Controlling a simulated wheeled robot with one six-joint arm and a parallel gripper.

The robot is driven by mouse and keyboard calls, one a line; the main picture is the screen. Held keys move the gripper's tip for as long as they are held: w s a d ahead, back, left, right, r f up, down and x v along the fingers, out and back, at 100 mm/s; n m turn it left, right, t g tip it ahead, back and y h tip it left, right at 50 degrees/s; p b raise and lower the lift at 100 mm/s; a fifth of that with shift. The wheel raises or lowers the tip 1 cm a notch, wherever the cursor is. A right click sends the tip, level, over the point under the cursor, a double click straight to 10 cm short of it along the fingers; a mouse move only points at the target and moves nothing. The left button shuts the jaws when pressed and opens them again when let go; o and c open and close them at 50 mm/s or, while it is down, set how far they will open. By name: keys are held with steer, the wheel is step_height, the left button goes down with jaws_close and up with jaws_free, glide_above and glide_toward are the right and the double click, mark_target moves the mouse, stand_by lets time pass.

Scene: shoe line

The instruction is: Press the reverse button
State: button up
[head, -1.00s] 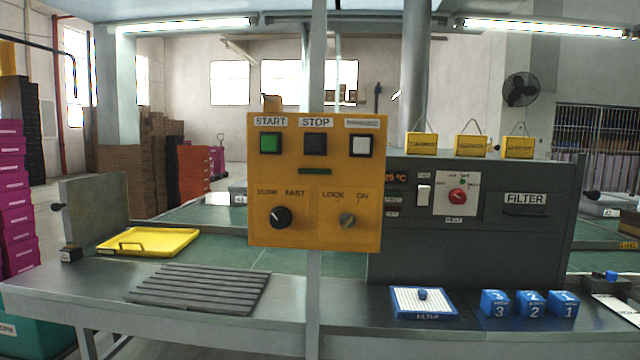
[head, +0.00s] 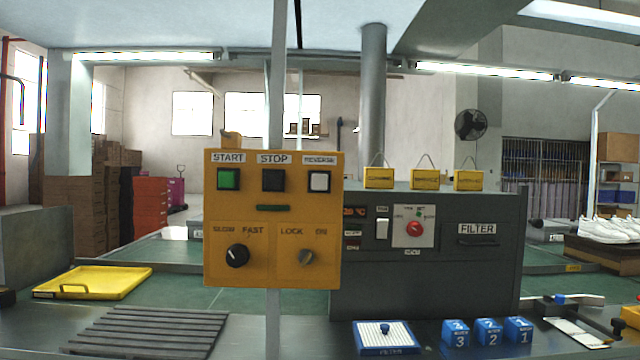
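The yellow control box (head: 272,218) stands on a grey post in the middle of the head view. The white reverse button (head: 319,181) is at its top right, under a label reading REVERSE. To its left are the black stop button (head: 273,180) and the green start button (head: 228,179). Below are a black SLOW/FAST knob (head: 237,256) and a LOCK/ON switch (head: 306,257). My gripper is not visible, and nothing touches the buttons.
A dark grey machine (head: 440,240) with a red knob stands behind the box to the right. A yellow tray (head: 95,282), a ribbed grey mat (head: 150,332), a filter pad (head: 385,338) and blue numbered blocks (head: 488,332) lie on the bench. The space before the box looks clear.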

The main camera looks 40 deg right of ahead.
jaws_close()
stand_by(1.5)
